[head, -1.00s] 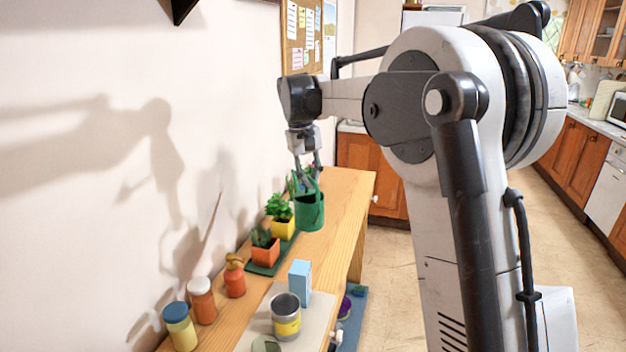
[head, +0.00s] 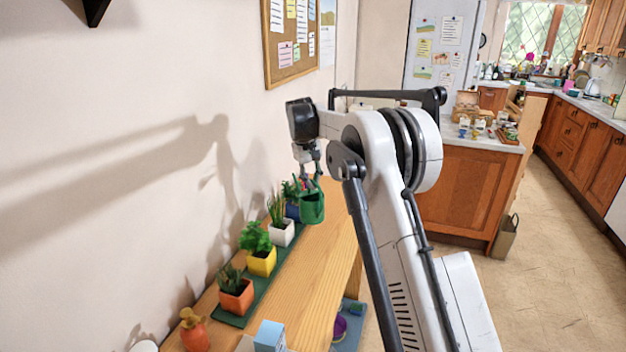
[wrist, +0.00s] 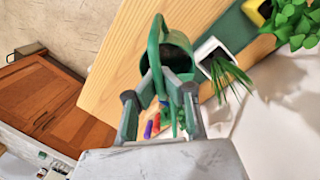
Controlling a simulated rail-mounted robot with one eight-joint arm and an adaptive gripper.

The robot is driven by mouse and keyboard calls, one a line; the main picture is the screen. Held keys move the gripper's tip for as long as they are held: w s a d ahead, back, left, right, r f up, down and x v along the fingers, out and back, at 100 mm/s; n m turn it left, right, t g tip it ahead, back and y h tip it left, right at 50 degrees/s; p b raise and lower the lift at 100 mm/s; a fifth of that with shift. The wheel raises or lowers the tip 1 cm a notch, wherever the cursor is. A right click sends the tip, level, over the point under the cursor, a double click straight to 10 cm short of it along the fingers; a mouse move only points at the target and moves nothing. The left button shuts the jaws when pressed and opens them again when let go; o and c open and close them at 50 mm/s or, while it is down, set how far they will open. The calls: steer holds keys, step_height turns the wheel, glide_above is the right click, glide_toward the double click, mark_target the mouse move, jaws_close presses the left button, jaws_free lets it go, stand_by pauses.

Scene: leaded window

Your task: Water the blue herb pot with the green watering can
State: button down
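The green watering can (head: 312,207) hangs from my gripper (head: 310,180) above the wooden counter, near the far end of the row of pots. In the wrist view the can (wrist: 178,50) has its open top toward me, and its handle runs up between the fingers of my gripper (wrist: 160,100). The fingers are closed on that handle. The blue herb pot (head: 292,212) stands just left of the can in the head view, partly hidden by it. I cannot make out the blue pot in the wrist view.
White (head: 281,234), yellow (head: 262,263) and orange (head: 236,299) plant pots stand in a row on a green mat (head: 232,320) along the wall. An orange bottle (head: 194,335) and a light-blue carton (head: 270,338) are nearer. The counter's right side (head: 310,270) is clear.

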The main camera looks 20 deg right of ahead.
mark_target(312, 194)
steer(key=shift+w+d+f, duration=0.15)
steer(key=shift+w+d, duration=0.05)
steer(key=shift+w, duration=0.15)
steer(key=shift+a, duration=0.1)
steer(key=shift+w+f+g, duration=0.15)
steer(key=shift+f+g, duration=0.2)
steer(key=shift+f, duration=0.2)
steer(key=shift+w+f+g, duration=0.15)
steer(key=shift+f+g, duration=0.2)
steer(key=shift+f, duration=0.2)
steer(key=shift+w+a+f+g, duration=0.15)
steer(key=shift+f+g, duration=0.25)
steer(key=shift+f, duration=0.65)
steer(key=shift+w+r+g+h+p, duration=0.35)
steer(key=shift+r+p, duration=0.25)
steer(key=shift+p, duration=0.4)
steer(key=shift+w+r+g+p, duration=0.2)
steer(key=shift+r+g+p, duration=0.05)
steer(key=shift+p, duration=0.85)
